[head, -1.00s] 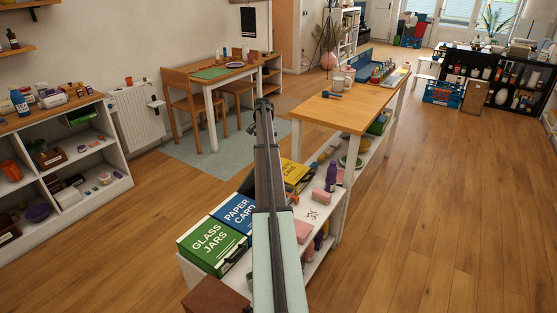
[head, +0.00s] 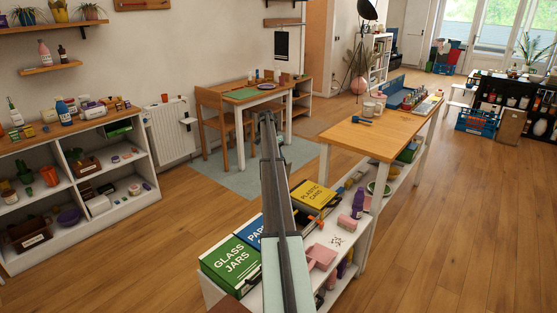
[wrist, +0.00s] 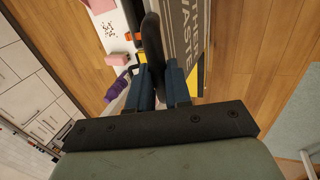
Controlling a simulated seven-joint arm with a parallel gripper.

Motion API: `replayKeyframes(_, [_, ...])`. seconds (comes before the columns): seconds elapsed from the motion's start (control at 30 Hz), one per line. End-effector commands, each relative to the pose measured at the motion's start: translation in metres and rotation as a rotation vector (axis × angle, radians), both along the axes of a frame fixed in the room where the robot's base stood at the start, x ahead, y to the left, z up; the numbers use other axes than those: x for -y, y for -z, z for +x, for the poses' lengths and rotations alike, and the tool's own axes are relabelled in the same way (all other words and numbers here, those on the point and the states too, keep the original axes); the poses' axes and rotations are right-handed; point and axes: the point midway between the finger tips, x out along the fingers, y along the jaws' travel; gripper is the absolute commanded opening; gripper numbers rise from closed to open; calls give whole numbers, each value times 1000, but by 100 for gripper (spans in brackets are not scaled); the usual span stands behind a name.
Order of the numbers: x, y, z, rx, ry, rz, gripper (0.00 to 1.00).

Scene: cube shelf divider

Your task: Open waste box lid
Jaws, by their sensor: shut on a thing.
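The grey waste box (wrist: 188,35), with "WASTE" in white letters on its lid, shows in the wrist view. A black curved handle (wrist: 150,40) stands along its left edge. My gripper (wrist: 158,70) has its two dark blue fingers on either side of this handle and is shut on it. The yellow of a neighbouring box shows just beyond the right finger. In the head view my arm covers the waste box and the gripper. I cannot tell whether the lid is tilted up.
Green glass jars box (head: 230,262), blue paper card box (head: 256,230) and yellow plastic cans box (head: 316,194) stand on the low white shelf. A purple bottle (head: 358,204) and pink blocks (head: 322,256) sit to their right. A wooden table (head: 380,136) stands behind. Open floor lies right.

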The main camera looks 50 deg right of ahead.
Motion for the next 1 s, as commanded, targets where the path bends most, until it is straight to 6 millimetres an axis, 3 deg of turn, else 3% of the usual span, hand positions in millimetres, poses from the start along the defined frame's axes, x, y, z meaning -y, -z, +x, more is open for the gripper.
replayKeyframes(0.03, [-3,8,2,3,-2,9,0])
replayKeyframes(0.17, [-3,8,1,3,-2,8,0])
replayKeyframes(0.2, [-3,8,1,3,-2,8,21])
replayKeyframes(0.43, [-2,5,0,3,-1,6,43])
replayKeyframes(0.77, [-1,-1,1,2,-1,3,44])
replayKeyframes(1.0, [0,-31,13,4,-2,2,44])
